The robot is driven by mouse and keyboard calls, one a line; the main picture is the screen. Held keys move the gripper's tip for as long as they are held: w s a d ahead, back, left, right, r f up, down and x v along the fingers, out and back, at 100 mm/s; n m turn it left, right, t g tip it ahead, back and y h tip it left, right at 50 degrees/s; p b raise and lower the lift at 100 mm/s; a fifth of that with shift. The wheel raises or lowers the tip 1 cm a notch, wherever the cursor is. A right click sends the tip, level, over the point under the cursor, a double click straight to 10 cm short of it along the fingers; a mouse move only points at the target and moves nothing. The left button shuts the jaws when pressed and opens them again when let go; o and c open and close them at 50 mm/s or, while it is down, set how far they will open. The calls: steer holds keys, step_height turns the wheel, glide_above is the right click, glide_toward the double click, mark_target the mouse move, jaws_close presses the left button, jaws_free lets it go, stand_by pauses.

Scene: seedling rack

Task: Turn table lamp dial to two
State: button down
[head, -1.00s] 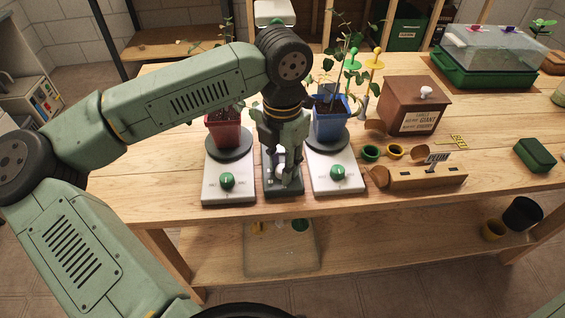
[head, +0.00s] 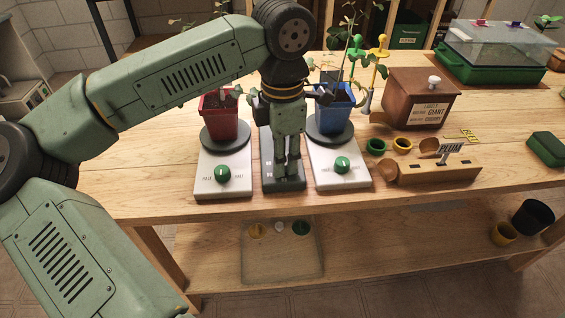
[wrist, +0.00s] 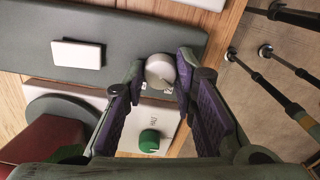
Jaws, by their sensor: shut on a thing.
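The table lamp's dark grey base (head: 268,182) stands on the bench between two white bases. Its pale silver dial (wrist: 160,70) shows in the wrist view near one end of that base, with small dark marks beside it that I cannot read surely. My gripper (head: 288,173) points down over the front of the grey base. In the wrist view its fingertips (wrist: 163,74) are closed on the dial, one on each side. In the head view the fingers hide the dial. A white rectangular part (wrist: 76,54) sits farther along the grey base.
A white base with a green knob (head: 222,174) and red pot (head: 218,122) stands left. Another with a green knob (head: 342,165) and blue pot (head: 335,116) stands close right. The wooden label box (head: 415,98) and plum-sign block (head: 430,172) are farther right.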

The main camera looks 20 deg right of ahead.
steer(key=m+b, duration=0.2)
steer(key=m, duration=0.2)
steer(key=shift+m, duration=0.4)
stand_by(0.4)
steer(key=c, duration=1.3)
jaws_free()
steer(key=shift+r, duration=0.1)
step_height(320, 180, up, 12)
